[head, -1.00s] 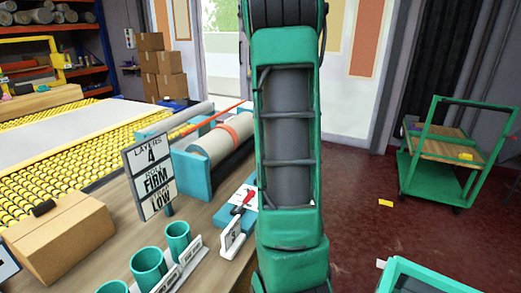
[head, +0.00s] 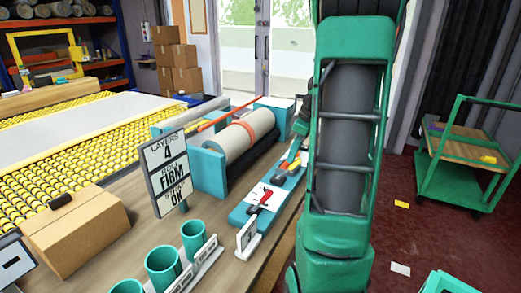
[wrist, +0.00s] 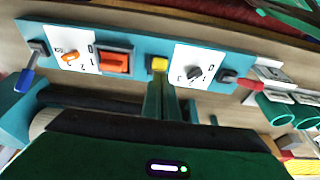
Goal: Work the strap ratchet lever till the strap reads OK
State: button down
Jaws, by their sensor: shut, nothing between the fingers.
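The sign (head: 167,172) in the head view reads LAYERS 4, a second line ending in FIRM, and STRAP OK. The teal control panel (head: 243,216) lies along the bench and also shows in the wrist view (wrist: 140,42). A red-handled lever (head: 265,197) is at its near end; it shows at the right in the wrist view (wrist: 247,83). A blue-handled lever (wrist: 25,80) is at the other end. I cannot read which is the ratchet lever. My gripper (wrist: 159,80) is shut and empty, its tips near the yellow button (wrist: 159,64); contact is unclear.
A beige roll (head: 240,140) with an orange strap lies in a teal cradle behind the panel. Teal cups (head: 163,262) and a cardboard box (head: 75,230) stand on the bench. A green cart (head: 455,190) stands on the floor at right.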

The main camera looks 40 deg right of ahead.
aim_at(300, 162)
jog(key=shift+s+d+f, duration=0.15)
jog(key=shift+s+d, duration=0.1)
jog(key=shift+s, duration=0.25)
jog(key=w+a+v, duration=0.1)
jog(key=v, duration=0.9)
jog(key=shift+d+r, duration=0.3)
jog(key=shift+r, duration=0.2)
jog(key=s+a+f+m+g, duration=0.1)
jog(key=s+a+f+m, duration=0.1)
jog(key=a, duration=0.5)
jog(key=s+a+f+m, duration=0.2)
jog(key=a+m, duration=0.1)
jog(key=a, duration=0.4)
jog(key=s+a+f+m+g, duration=0.2)
jog(key=s+a+f+m, duration=0.3)
jog(key=s+a, duration=0.3)
jog(key=s+f, duration=0.1)
jog(key=s, duration=0.3)
jog(key=shift+a+h, duration=0.3)
jog(key=shift+h, duration=0.1)
jog(key=shift+f, duration=0.15)
